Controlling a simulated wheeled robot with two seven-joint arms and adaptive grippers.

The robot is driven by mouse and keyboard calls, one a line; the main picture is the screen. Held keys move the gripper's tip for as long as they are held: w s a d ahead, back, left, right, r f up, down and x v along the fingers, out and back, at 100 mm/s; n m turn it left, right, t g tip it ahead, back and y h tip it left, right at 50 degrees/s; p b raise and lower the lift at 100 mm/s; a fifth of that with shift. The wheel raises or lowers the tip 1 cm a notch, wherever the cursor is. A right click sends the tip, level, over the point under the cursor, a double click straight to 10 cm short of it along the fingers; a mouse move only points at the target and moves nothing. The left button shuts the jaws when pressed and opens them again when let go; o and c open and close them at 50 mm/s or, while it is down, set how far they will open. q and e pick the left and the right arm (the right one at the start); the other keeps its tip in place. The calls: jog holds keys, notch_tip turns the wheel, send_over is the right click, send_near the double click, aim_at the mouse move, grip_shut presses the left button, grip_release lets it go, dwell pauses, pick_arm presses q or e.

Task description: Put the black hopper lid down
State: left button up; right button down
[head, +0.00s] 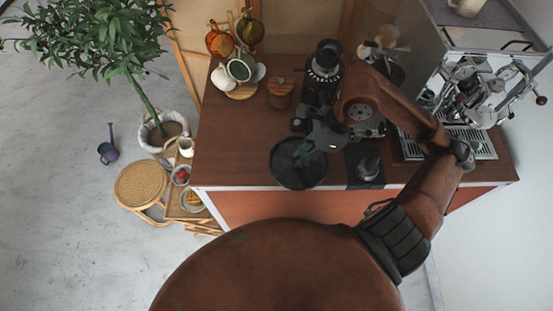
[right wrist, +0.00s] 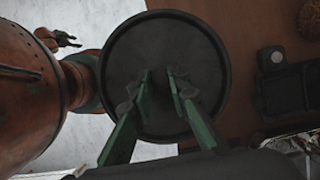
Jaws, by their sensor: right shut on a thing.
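The black hopper lid (head: 298,176) is a round dark disc with a raised rim, at the front of the brown counter, left of the black mat. My right gripper (head: 308,152) is over it from the back right. In the right wrist view the lid (right wrist: 120,55) fills the middle. The green fingers of my right gripper (right wrist: 160,76) are closed in at its centre, where a knob is mostly hidden. I cannot tell whether the lid touches the counter. The black grinder (head: 322,78) stands behind it. My left gripper is not in view.
A black mat with a tamper (head: 369,167) lies right of the lid. A wooden canister (head: 281,94) and a rack of mugs (head: 240,70) stand at the back left. The espresso machine (head: 470,100) is at right. The counter's left part (head: 230,150) is clear.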

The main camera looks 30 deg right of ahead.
aim_at(291, 146)
jog(key=m, duration=0.1)
jog(key=s+m, duration=0.1)
jog(key=s+d+m+h, duration=0.1)
jog(key=shift+s+f+t+b, duration=0.1)
jog(key=shift+f+t+b, duration=0.15)
jog(key=shift+t+b, duration=0.15)
jog(key=shift+s+d+m+t, duration=0.2)
jog(key=shift+s+m+t, duration=0.15)
jog(key=shift+m, duration=0.35)
jog(key=w+f, duration=0.1)
jog(key=w, duration=0.2)
jog(key=w+a+f, duration=0.1)
jog(key=w, duration=0.2)
jog(key=w+f, duration=0.2)
jog(key=w, duration=0.1)
jog(key=shift+w+a, duration=0.15)
jog(key=w+f, duration=0.1)
jog(key=f, duration=0.1)
jog(key=w+f, duration=0.2)
jog(key=shift+w+a+f, duration=0.2)
jog(key=shift+f, duration=0.15)
jog(key=shift+w+f, duration=0.2)
jog(key=shift+f, duration=0.05)
jog(key=shift+w+f, duration=0.15)
jog(key=shift+f, duration=0.8)
jog(key=shift+w+f, duration=0.15)
jog(key=shift+f, duration=0.8)
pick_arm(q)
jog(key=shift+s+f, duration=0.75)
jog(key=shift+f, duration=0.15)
